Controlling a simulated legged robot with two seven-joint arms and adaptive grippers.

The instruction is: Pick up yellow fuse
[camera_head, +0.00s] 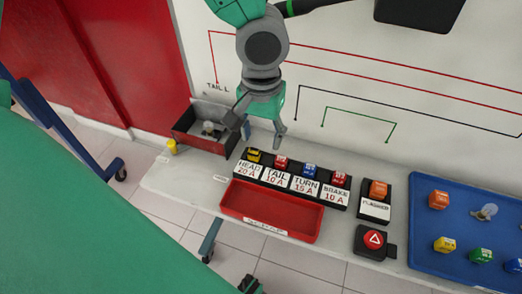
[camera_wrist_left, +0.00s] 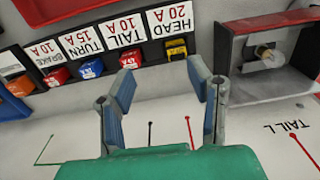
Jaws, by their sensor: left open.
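The yellow fuse (camera_head: 253,155) sits in the leftmost slot of the black fuse holder, above the HEAD 20 A label. It also shows in the left wrist view (camera_wrist_left: 177,49), upper middle. My left gripper (camera_head: 259,128) is open and empty, its two fingers spread above the far side of the holder, close to the yellow fuse. In the left wrist view my left gripper (camera_wrist_left: 163,80) has the fuse beyond the gap between its fingers, not touched. My right gripper is not in view.
Red fuses (camera_head: 281,162) and a blue fuse (camera_head: 309,170) fill the neighbouring slots. A red tray (camera_head: 270,226) lies in front. The panel wall is behind.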

